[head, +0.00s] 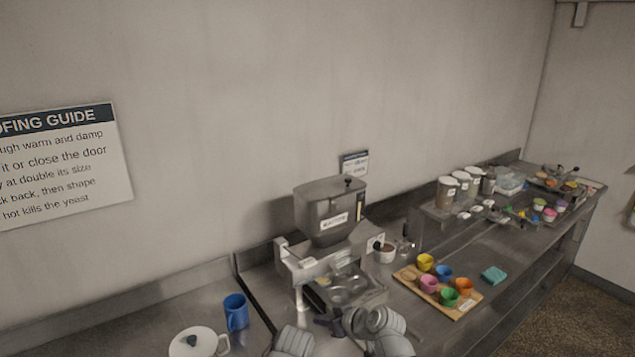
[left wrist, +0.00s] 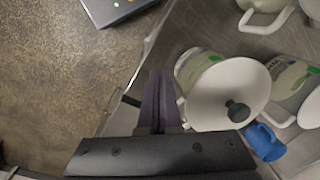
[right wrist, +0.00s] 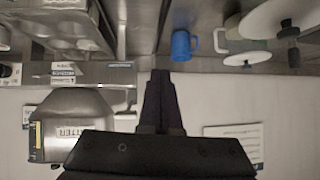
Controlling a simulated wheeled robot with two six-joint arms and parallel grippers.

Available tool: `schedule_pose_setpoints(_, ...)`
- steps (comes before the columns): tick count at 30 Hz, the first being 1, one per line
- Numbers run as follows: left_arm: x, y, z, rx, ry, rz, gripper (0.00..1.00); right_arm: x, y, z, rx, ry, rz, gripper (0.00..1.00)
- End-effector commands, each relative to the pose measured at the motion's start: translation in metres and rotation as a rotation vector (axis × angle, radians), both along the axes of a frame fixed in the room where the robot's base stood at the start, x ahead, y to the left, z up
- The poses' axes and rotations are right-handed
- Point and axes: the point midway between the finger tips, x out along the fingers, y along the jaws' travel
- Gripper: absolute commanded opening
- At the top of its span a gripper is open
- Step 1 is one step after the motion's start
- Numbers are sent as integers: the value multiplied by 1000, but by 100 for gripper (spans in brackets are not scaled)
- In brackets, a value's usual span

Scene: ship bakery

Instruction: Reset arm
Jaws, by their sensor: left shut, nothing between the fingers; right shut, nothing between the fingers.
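My right gripper (head: 328,321) is dark and sits low in the head view, in front of the mixer-like machine. Its fingers are shut with nothing between them, as the right wrist view (right wrist: 160,76) shows. My left gripper (left wrist: 158,76) shows in the left wrist view, with its dark fingers together and empty. It is above the counter's front edge, beside a white-lidded pot (left wrist: 222,92). I cannot make out the left gripper's fingers in the head view; only grey arm links show at the bottom.
The batter machine (head: 330,208) stands on the steel counter behind my right gripper. A blue mug (head: 236,312) and a lidded pot (head: 193,343) are at the left. A wooden board (head: 408,275) with several coloured cups and a teal cloth (head: 494,275) are at the right.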

Motion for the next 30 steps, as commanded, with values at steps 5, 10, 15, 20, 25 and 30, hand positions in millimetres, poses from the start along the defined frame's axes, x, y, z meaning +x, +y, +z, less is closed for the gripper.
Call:
schedule_pose_setpoints(5,0,0,-24,0,0,0,0,-86,17,-85,-208,392,24,0)
schedule_pose_setpoints(10,0,0,-36,0,0,-1,0,-149,-10,-123,-454,667,-126,0)
schedule_pose_setpoints(15,0,0,-41,0,0,-1,0,-178,-33,-129,-596,775,-266,0)
schedule_pose_setpoints(20,0,0,-41,0,0,-1,0,-184,-39,-128,-627,795,-306,0)
schedule_pose_setpoints(25,0,0,-41,0,0,-1,0,-183,-39,-128,-625,795,-304,0)
schedule_pose_setpoints(30,0,0,-41,0,0,-1,0,-183,-38,-128,-625,794,-303,0)
